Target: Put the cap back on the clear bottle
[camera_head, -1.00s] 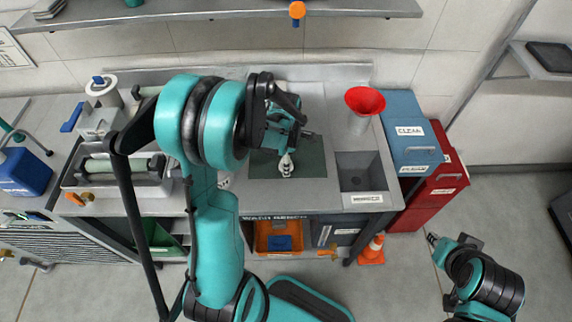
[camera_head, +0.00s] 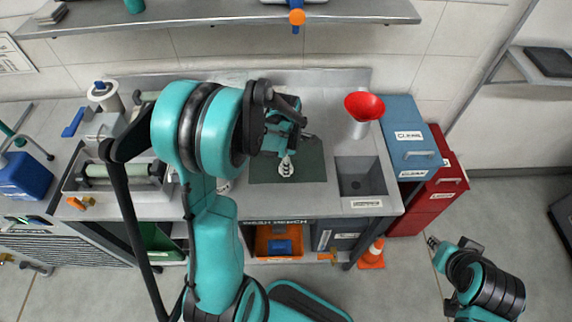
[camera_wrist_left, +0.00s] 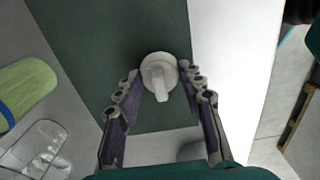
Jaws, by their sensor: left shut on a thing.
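My left gripper (camera_wrist_left: 158,80) is shut on a pale, off-white cap-like piece (camera_wrist_left: 161,72) with a short spout, between its two fingertips. In the head view the left gripper (camera_head: 286,152) is over the dark green mat (camera_head: 315,166), with the pale piece showing at its tip. Whether the piece touches the mat or anything beneath it, I cannot tell. A clear container (camera_wrist_left: 42,148), possibly the clear bottle, shows at the lower left of the left wrist view, apart from the fingers. My right gripper (camera_head: 433,241) is at the lower right, away from the bench; its jaws are too small to read.
A yellow-green container (camera_wrist_left: 22,94) with a blue edge is at the left of the left wrist view. Right of the mat are a sink (camera_head: 362,181) and a red funnel (camera_head: 364,105). Blue drawers (camera_head: 412,135) stand right of the bench. A shelf (camera_head: 220,14) crosses above.

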